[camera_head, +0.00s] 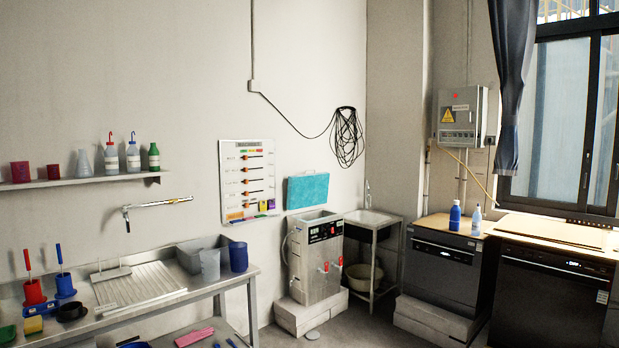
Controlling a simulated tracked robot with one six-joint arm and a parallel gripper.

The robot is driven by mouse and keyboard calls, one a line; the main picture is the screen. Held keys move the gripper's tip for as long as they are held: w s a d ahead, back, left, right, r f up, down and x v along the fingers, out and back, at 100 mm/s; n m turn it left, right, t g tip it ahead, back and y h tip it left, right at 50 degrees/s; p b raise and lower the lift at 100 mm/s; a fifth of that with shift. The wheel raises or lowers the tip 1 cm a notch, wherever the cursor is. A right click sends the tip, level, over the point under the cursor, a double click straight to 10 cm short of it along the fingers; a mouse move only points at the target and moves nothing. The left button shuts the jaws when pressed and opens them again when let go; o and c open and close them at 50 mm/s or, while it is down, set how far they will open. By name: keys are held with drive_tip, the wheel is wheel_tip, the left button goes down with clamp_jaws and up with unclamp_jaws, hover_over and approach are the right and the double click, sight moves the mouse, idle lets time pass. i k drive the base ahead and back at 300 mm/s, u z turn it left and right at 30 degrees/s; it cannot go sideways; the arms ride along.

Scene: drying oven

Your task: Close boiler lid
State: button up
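The boiler (318,264) is a steel box with a dark control panel and red-handled taps on its front. It stands on a pale block near the room's corner. Its top (313,217) looks open. A turquoise rectangular panel (307,190) stands nearly upright behind and above the boiler's top, against the wall, and looks like the raised lid. I cannot make out its hinge. My gripper is not in view.
A steel bench (165,302) with a drainer and jugs is at the left. A small sink (370,217) stands close to the boiler's right. Dark appliances (443,268) line the right side. Open floor lies in front of the boiler; some items lie low at its left.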

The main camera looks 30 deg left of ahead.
sight(304, 191)
drive_tip(key=u, duration=0.05)
drive_tip(key=i, duration=1.85)
drive_tip(key=u, duration=0.25)
drive_tip(key=i, duration=1.6)
drive_tip(key=u, duration=0.25)
drive_tip(key=i, duration=0.85)
drive_tip(key=u, duration=0.4)
drive_tip(key=i, duration=0.95)
drive_tip(key=u, duration=0.65)
drive_tip(key=i, duration=0.75)
drive_tip(key=u, duration=0.3)
